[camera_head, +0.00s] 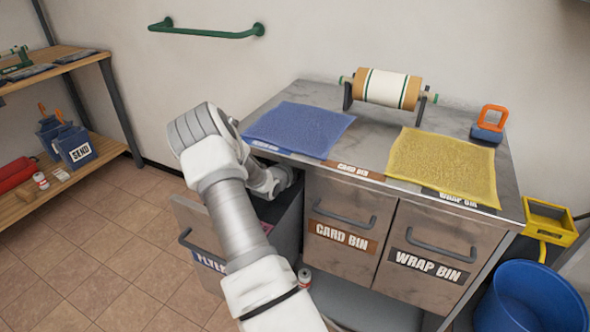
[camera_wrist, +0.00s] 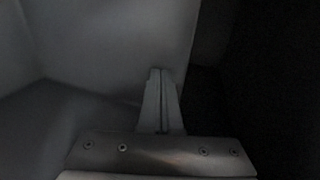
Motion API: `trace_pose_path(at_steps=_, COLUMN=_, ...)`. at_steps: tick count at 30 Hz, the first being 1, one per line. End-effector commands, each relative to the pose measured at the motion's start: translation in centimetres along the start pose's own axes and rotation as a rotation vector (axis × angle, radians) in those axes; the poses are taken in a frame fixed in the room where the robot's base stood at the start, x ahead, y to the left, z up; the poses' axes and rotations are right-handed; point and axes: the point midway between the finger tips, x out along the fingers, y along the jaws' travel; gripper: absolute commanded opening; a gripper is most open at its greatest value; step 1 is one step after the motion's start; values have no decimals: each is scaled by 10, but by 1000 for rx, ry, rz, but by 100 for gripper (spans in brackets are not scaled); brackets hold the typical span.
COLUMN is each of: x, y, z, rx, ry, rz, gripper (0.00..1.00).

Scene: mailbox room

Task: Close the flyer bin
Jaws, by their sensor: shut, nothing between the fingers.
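The flyer bin (camera_head: 190,230) is a grey pull-out drawer at the left of the cabinet. It stands open, tilted or pulled out from the cabinet front, with a dark bar handle and a label reading "FLYER", partly covered by my arm. My arm reaches over it and its end goes into the bin's opening, under the counter edge, so my gripper's tips are hidden in the head view. In the dark wrist view my gripper (camera_wrist: 161,75) is shut and empty, its fingers together against or near a grey inner wall (camera_wrist: 100,40). Contact cannot be told.
The card bin (camera_head: 342,215) and wrap bin (camera_head: 430,255) beside it are shut. The counter holds a blue mat (camera_head: 298,128), a yellow mat (camera_head: 445,165) and a paper roll (camera_head: 387,88). A blue bucket (camera_head: 530,300) stands right. The tiled floor at left is clear.

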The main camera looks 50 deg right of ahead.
Motion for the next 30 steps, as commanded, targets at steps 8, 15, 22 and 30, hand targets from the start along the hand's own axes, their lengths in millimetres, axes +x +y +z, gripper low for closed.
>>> trace_pose_path(at_steps=8, x=14, y=-4, z=0, rx=-1, ry=0, rz=0, gripper=0)
trace_pose_path(at_steps=15, x=14, y=-4, z=0, rx=-1, ry=0, rz=0, gripper=0)
trace_pose_path(at_steps=22, x=13, y=-5, z=0, rx=-1, ry=0, rz=0, gripper=0)
trace_pose_path(at_steps=30, x=-2, y=-10, z=8, rx=-1, ry=1, rz=0, gripper=0)
